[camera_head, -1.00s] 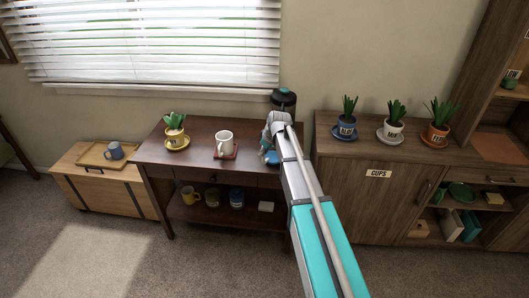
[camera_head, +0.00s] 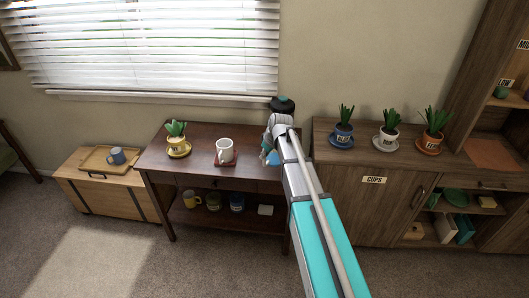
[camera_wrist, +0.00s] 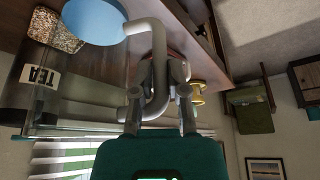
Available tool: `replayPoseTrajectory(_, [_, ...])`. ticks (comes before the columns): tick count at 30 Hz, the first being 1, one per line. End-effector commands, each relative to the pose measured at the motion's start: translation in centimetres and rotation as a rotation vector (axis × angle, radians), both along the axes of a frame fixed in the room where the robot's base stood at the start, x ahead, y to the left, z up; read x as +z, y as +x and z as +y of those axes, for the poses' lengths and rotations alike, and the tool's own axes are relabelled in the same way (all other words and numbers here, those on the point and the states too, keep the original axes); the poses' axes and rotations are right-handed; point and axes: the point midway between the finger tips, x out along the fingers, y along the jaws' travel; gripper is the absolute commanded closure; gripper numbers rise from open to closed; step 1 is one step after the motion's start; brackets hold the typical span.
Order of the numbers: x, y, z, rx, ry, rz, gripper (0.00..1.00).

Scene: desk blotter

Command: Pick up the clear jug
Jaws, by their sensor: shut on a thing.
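My gripper (camera_wrist: 160,94) is shut on the grey curved handle of the clear jug (camera_wrist: 92,98) in the wrist view, with a finger on each side. The jug's see-through body is left of the handle, and the picture there is nearly upside down. A round blue disc (camera_wrist: 92,18) shows at the jug's base end; I cannot tell if they touch. In the head view, my gripper (camera_head: 271,148) is at the right end of the dark table (camera_head: 200,165). My arm hides most of the jug there.
A dark-lidded container (camera_head: 283,104) stands behind my gripper, and a TEA label (camera_wrist: 40,76) shows beside the jug. A white mug (camera_head: 224,147) on a red coaster and a yellow potted plant (camera_head: 177,143) stand left. A cabinet (camera_head: 365,185) with several potted plants is right.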

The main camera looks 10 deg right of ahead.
Motion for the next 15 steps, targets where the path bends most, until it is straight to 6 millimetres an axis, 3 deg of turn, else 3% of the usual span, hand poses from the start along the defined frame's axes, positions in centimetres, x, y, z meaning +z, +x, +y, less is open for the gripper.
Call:
replayPoseTrajectory(9, [2.5,-1.9,0.0,0.000,0.000,0.000,1.00])
replayPoseTrajectory(15, [3.1,-3.9,-0.1,0.000,0.000,0.000,1.00])
